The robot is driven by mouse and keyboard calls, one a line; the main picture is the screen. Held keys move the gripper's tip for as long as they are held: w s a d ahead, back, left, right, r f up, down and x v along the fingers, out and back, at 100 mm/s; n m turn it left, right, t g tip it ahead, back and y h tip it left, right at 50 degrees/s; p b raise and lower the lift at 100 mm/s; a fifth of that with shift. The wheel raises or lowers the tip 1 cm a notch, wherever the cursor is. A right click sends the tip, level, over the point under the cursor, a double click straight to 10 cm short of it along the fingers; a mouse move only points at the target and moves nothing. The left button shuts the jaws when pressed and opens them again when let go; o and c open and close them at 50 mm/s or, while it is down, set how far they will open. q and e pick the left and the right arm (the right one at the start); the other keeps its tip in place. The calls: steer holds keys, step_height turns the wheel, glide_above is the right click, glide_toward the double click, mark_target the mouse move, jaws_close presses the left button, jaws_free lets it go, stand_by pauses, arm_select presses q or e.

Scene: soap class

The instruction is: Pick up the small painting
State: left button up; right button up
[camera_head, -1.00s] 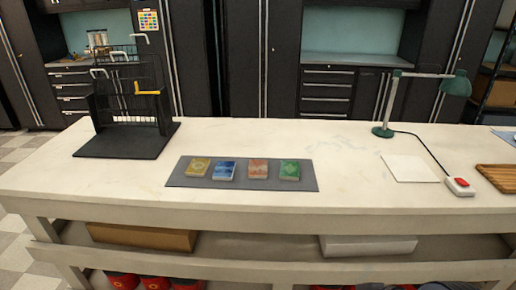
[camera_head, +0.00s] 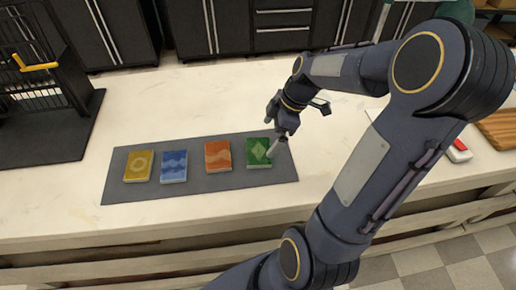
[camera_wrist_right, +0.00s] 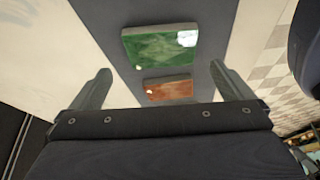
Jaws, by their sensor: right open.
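Several small thick tiles with painted faces lie in a row on a dark grey mat (camera_head: 225,186); I cannot tell which one the task names. From left they are a yellow one with a ring (camera_head: 139,165), a blue one with waves (camera_head: 173,166), an orange one (camera_head: 218,155) and a green one with a diamond (camera_head: 258,152). My right gripper (camera_head: 279,146) is open and empty, at the green tile's right edge. In the right wrist view, the green tile (camera_wrist_right: 160,46) and orange tile (camera_wrist_right: 168,89) show between and beyond the open fingers (camera_wrist_right: 161,70). My left gripper is not in view.
The white table (camera_head: 195,107) is clear behind the mat. A black wire rack (camera_head: 42,80) on a dark base stands at the left. A red-buttoned switch box (camera_head: 458,152) and a wooden tray (camera_head: 498,130) lie at the right, partly behind my right arm.

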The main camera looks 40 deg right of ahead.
mark_target(260, 151)
steer(key=p+x, duration=0.1)
steer(key=x, duration=0.5)
steer(key=shift+a+f, duration=0.15)
steer(key=shift+f, duration=0.2)
steer(key=c, duration=0.7)
